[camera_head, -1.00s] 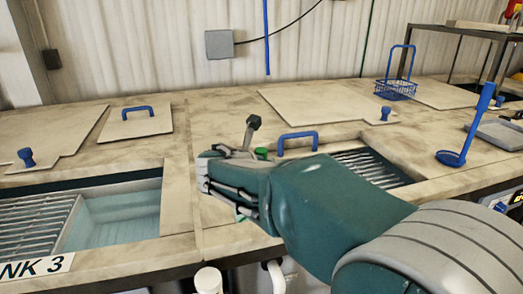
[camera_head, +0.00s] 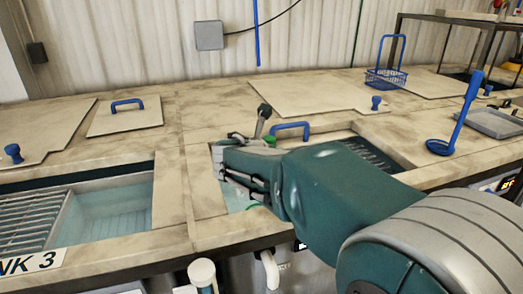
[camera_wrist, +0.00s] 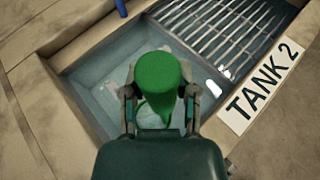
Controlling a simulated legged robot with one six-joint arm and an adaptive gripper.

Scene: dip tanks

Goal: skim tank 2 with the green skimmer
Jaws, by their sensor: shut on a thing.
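My gripper (camera_wrist: 158,100) is shut on the green skimmer (camera_wrist: 160,72), seen from its green top end in the wrist view. The skimmer's lower part is mostly hidden behind its top and my gripper. My gripper is over the open part of tank 2 (camera_wrist: 95,72), which holds pale water beside a metal grating (camera_wrist: 220,35). The label TANK 2 (camera_wrist: 262,88) is on the front rim at right. In the head view, my gripper (camera_head: 240,170) hides much of the tank, and a bit of green shows below it near the water.
Tank 3 (camera_head: 110,215) is open at left, with water and a grating. A blue ladle (camera_head: 458,125) stands at right near a grey tray (camera_head: 495,122). A blue wire basket (camera_head: 386,78) and lids with blue handles (camera_head: 128,104) lie on the bench top behind.

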